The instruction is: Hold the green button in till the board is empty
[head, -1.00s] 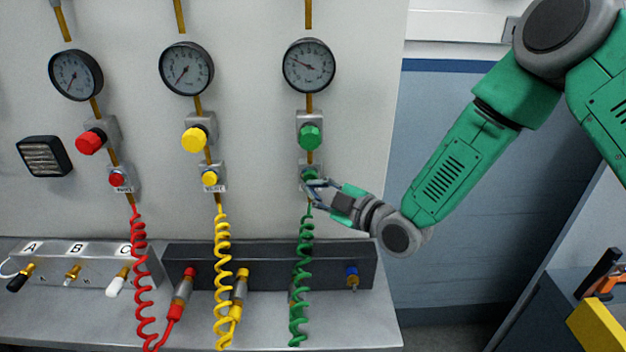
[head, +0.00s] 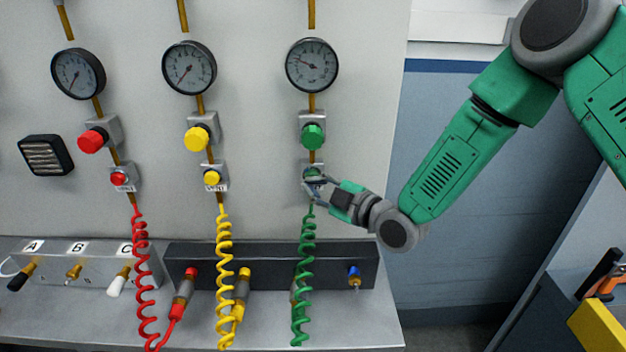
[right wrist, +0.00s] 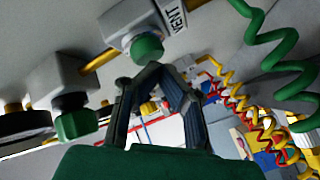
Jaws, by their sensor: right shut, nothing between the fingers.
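The small green button (head: 312,172) sits on a grey block on the green line, below a larger green knob (head: 312,136). In the right wrist view the button (right wrist: 147,47) sits on a block marked VENT. My right gripper (head: 311,185) is shut and empty, with its fingertips at the button's lower side. In the right wrist view its fingertips (right wrist: 158,70) are close to the button; I cannot tell whether they touch it or press it in. The gauge (head: 312,66) above has its needle pointing left and slightly up. My left gripper is not in view.
Red (head: 118,179) and yellow (head: 212,178) buttons stand to the left on their own lines. A coiled green hose (head: 303,290) hangs just below my right gripper. A dark rail (head: 270,255) runs along the bench.

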